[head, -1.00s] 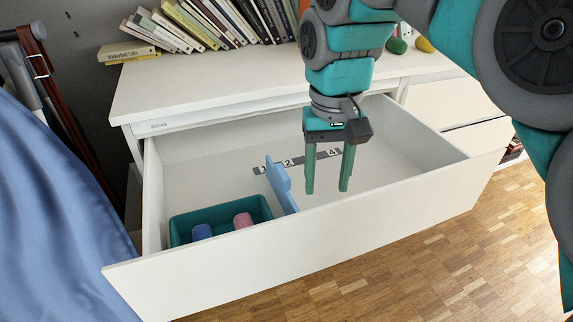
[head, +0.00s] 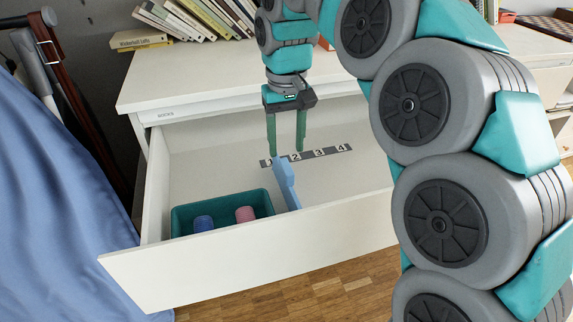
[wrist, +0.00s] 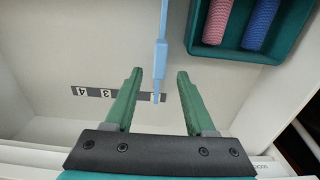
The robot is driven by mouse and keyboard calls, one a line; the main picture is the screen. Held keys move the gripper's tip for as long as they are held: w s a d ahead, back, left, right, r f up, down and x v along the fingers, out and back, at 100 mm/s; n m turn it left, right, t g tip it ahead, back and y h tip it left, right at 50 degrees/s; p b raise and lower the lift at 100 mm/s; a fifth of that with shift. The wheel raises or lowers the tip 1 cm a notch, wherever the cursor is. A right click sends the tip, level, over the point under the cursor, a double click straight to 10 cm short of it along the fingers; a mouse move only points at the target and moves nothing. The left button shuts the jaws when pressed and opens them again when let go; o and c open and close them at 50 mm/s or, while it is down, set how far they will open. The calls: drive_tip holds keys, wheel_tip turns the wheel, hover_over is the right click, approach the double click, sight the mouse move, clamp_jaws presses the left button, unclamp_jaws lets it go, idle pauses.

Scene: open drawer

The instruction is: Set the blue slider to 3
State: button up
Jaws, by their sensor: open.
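The blue slider (head: 286,184) is a light blue divider standing in the open drawer; it also shows in the wrist view (wrist: 161,50). The strip shows in the head view (head: 318,154) with 2, 3 and 4 readable. My gripper (head: 286,151) is open, pointing down over the drawer near the slider's far end. In the wrist view the slider lies between the spread fingers (wrist: 160,72), with gaps on both sides; their height difference is unclear.
A teal tray (head: 262,205) with a blue cylinder (head: 203,223) and a pink cylinder (head: 244,214) sits left of the slider. The cabinet top (head: 180,80) with books borders the back.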

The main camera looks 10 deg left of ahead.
sight(286, 166)
wheel_tip(286, 166, down, 6)
drive_tip(key=shift+f, duration=0.25)
clamp_jaws()
idle(0.5)
idle(1.0)
